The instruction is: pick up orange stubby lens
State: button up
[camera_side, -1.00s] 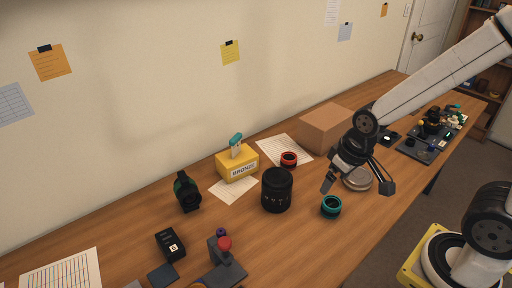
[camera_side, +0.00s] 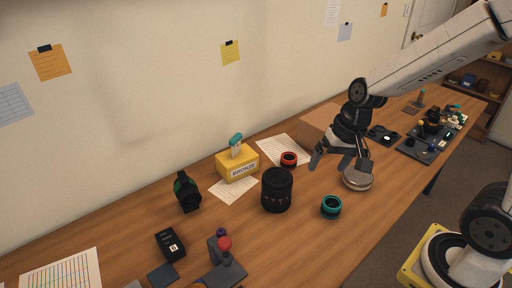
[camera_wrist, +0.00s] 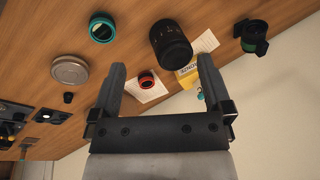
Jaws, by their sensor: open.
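The orange stubby lens (camera_side: 289,159), a short red-orange ring with a dark centre, stands on a white paper sheet near the wall. In the wrist view the orange lens (camera_wrist: 147,83) shows between my two fingers, left of their middle. My gripper (camera_side: 340,163) is open and empty, above the table to the right of the lens in the side view. Its spread fingers also show in the wrist view (camera_wrist: 162,63). Nothing hides the lens in the side view.
A tall black lens (camera_side: 277,190), a teal ring lens (camera_side: 331,207) and a silver disc (camera_side: 358,178) stand nearby. A yellow box (camera_side: 237,163) is left of the orange lens. A cardboard box (camera_side: 320,119) is behind my gripper. The table's front right is bare.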

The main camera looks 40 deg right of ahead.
jog(key=w+d+m+t+y, duration=0.25)
jog(key=w+d+m, duration=0.25)
jog(key=w+m, duration=0.4)
jog(key=w+d+m+t+y, duration=0.2)
jog(key=w+d+m+t, duration=0.25)
jog(key=w+m, duration=0.4)
jog(key=w+d+m+t+h, duration=0.2)
jog(key=d+m+t+h, duration=0.15)
jog(key=d+m, duration=0.65)
jog(key=y, duration=0.1)
send_near(290, 157)
jog(key=shift+w+a+n, duration=0.15)
jog(key=shift+w+a, duration=0.1)
jog(key=shift+w, duration=0.35)
jog(key=shift+w+a+n, duration=0.1)
jog(key=shift+w+a, duration=0.15)
jog(key=shift+w, duration=0.4)
jog(key=shift+f, duration=0.7)
jog(key=shift+x, duration=1.3)
jog(key=shift+w, duration=0.1)
jog(key=shift+x, duration=2.5)
jog(key=shift+d+r, duration=0.1)
jog(key=shift+d, duration=0.05)
